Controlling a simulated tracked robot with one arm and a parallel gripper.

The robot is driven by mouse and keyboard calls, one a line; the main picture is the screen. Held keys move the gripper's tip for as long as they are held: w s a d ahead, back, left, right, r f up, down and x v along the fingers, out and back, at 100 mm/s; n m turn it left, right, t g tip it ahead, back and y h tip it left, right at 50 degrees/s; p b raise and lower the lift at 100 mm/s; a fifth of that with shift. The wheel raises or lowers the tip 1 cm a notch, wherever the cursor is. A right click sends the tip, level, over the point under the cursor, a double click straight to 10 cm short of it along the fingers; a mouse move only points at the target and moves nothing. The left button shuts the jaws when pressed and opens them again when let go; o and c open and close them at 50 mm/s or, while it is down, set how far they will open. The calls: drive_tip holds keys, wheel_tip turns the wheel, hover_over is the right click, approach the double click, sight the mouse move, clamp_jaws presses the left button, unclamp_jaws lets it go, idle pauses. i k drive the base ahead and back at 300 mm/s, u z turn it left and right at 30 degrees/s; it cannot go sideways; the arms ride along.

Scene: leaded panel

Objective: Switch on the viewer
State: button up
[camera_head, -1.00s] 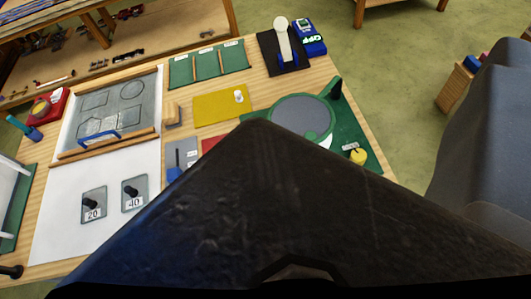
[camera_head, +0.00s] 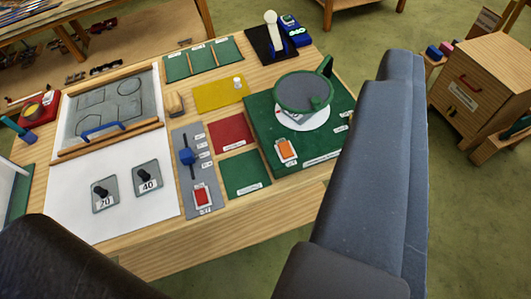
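A green box (camera_head: 258,130) stands at the right of the bench, and I take it to be the viewer. A grey disc with a green rim (camera_head: 303,92) and an upright handle sits above a white round plate (camera_head: 303,120) on its top. An orange rocker switch (camera_head: 286,150) in a white frame is on its near left corner; I cannot tell its position. A grey panel (camera_head: 181,140) to the left has a blue slider knob (camera_head: 187,156) and a red switch (camera_head: 202,194). Dark and grey parts of my arm cover the bottom left and right.
A glass panel in a wooden frame (camera_head: 108,151) and two black-knobbed plates (camera_head: 104,194) marked 20 and 40 are at left. A wooden cabinet (camera_head: 488,85) stands right, beyond open floor.

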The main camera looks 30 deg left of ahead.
sight(285, 150)
drive_tip(key=z, duration=0.3)
drive_tip(key=k, duration=0.9)
drive_tip(key=z, duration=0.8)
drive_tip(key=k, duration=0.45)
drive_tip(key=z, duration=0.3)
drive_tip(key=i, duration=0.65)
drive_tip(key=u, duration=0.7)
drive_tip(key=i, duration=1.05)
drive_tip(key=u, duration=1.15)
drive_tip(key=i, duration=0.65)
drive_tip(key=u, duration=0.4)
